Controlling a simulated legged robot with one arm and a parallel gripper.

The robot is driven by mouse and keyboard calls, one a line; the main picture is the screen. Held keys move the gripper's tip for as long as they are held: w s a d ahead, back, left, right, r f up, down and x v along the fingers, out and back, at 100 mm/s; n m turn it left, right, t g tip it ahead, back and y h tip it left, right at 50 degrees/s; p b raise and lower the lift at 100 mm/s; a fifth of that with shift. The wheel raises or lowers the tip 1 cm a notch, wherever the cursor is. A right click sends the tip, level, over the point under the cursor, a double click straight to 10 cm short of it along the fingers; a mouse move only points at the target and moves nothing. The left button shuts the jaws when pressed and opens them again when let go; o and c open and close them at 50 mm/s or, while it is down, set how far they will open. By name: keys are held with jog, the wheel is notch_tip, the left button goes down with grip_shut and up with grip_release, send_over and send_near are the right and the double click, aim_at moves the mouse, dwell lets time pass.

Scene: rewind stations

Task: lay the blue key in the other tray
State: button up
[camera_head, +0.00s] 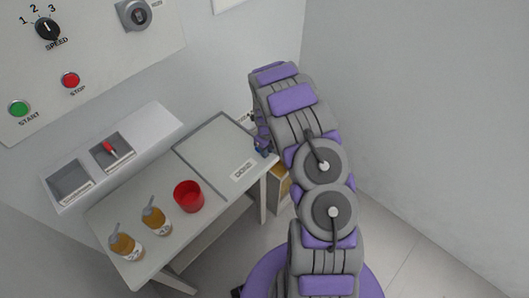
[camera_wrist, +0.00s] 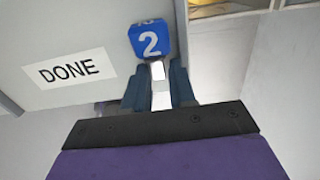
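The blue key (camera_wrist: 149,40) shows in the wrist view, with a blue head marked 2 and a pale metal shank. My gripper (camera_wrist: 158,90) is shut on the shank, with the head beyond the fingertips. In the head view my gripper (camera_head: 263,146) is at the right end of the table, partly hidden by my arm, far from the trays. The left tray (camera_head: 68,183) on the white shelf looks empty. The right tray (camera_head: 112,152) holds a red key (camera_head: 109,147). The tray labels are too small to read.
The table (camera_head: 160,255) carries a red cup (camera_head: 188,196) and two amber bottles (camera_head: 156,220) in front of the shelf. A panel marked DONE (camera_wrist: 70,68) lies near my gripper. A wall panel with a speed knob (camera_head: 47,28) and buttons rises behind the shelf.

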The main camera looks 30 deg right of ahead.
jog(key=shift+a, duration=0.15)
grip_shut()
jog(key=shift+r, duration=0.1)
notch_tip(320, 180, up, 3)
jog(key=shift+r+p, duration=0.15)
jog(key=shift+p, duration=0.3)
jog(key=shift+s+r, duration=0.2)
jog(key=shift+s, duration=0.05)
jog(key=s+a+r+p, duration=0.1)
jog(key=s+a, duration=0.3)
jog(key=s, duration=1)
jog(key=shift+s+a+p, duration=0.2)
jog(key=shift+s+p, duration=0.2)
jog(key=shift+p, duration=0.2)
jog(key=shift+r, duration=0.1)
